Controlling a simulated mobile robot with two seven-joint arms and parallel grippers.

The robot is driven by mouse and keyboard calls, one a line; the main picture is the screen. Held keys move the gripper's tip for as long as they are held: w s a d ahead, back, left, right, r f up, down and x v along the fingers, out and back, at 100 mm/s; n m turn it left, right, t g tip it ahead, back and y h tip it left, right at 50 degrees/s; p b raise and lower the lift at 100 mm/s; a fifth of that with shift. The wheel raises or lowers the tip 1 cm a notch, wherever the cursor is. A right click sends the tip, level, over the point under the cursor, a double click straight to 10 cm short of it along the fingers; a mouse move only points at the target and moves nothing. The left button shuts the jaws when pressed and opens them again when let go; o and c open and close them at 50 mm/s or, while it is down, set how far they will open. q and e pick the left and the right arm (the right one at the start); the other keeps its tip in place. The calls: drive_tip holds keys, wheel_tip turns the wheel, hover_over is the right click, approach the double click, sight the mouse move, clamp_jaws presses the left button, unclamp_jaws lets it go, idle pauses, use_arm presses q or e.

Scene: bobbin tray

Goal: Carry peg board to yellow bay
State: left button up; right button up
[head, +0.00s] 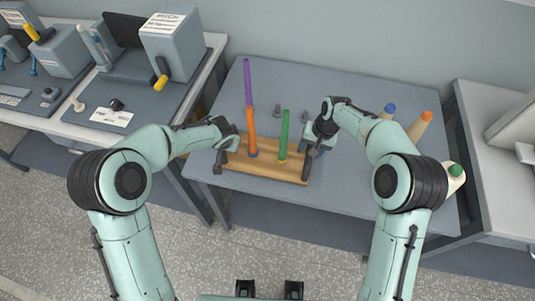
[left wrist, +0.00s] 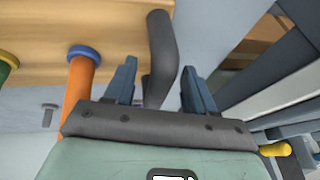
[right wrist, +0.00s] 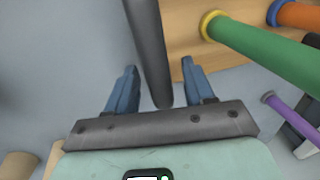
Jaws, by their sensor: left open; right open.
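The wooden peg board (head: 262,178) lies on the grey table with a dark upright handle at each end. A green bobbin (head: 284,135) and an orange bobbin (head: 251,135) stand on it. My left gripper (head: 223,153) is open at the left handle, which shows between its fingers in the left wrist view (left wrist: 161,45). My right gripper (head: 310,152) is open at the right handle, which shows between its fingers in the right wrist view (right wrist: 150,50). Neither gripper is closed on its handle. I cannot make out a yellow bay.
A purple bobbin (head: 247,80) rises behind the orange one, apart from the board in the right wrist view. Grey pegs (head: 277,112) stand behind the board. Cones with blue, orange (head: 419,127) and green tops stand at the right. A bench with machines (head: 172,45) is at the left.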

use_arm(q)
drive_tip(key=shift+c, duration=0.3)
use_arm(e)
drive_tip(key=shift+c, duration=0.3)
use_arm(q)
clamp_jaws()
use_arm(e)
clamp_jaws()
use_arm(q)
drive_tip(key=shift+r, duration=0.1)
use_arm(e)
drive_tip(key=shift+r, duration=0.1)
